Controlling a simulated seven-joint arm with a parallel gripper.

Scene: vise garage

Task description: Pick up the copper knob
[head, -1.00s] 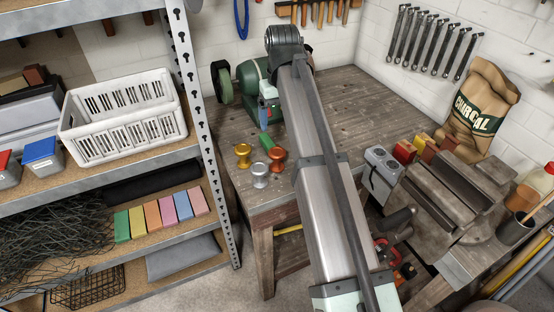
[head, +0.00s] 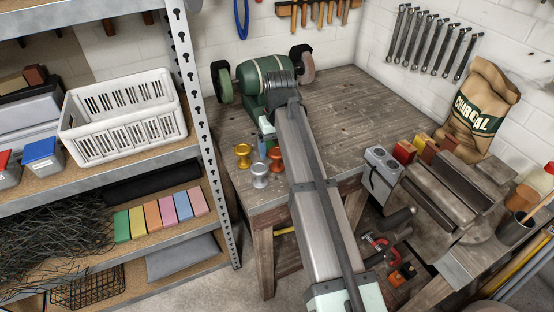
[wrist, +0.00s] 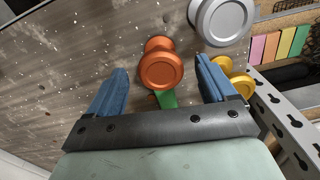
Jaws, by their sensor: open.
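The copper knob (head: 276,158) stands on the wooden workbench (head: 345,100), to the right of a silver knob (head: 260,175) and a gold knob (head: 243,155). In the wrist view the copper knob (wrist: 160,65) lies ahead of and between the two blue fingers of my gripper (wrist: 165,88). My gripper is open and empty. Beside the copper knob in the wrist view are the silver knob (wrist: 222,20) and, partly behind the right finger, the gold knob (wrist: 236,80). A green object (wrist: 168,100) shows just below the copper knob, partly hidden.
A green bench grinder (head: 250,85) stands at the back of the bench. A metal shelf upright (head: 205,130) rises close to the left of the knobs. A vise (head: 445,190) and a grey box (head: 382,170) are to the right. The bench's back right is clear.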

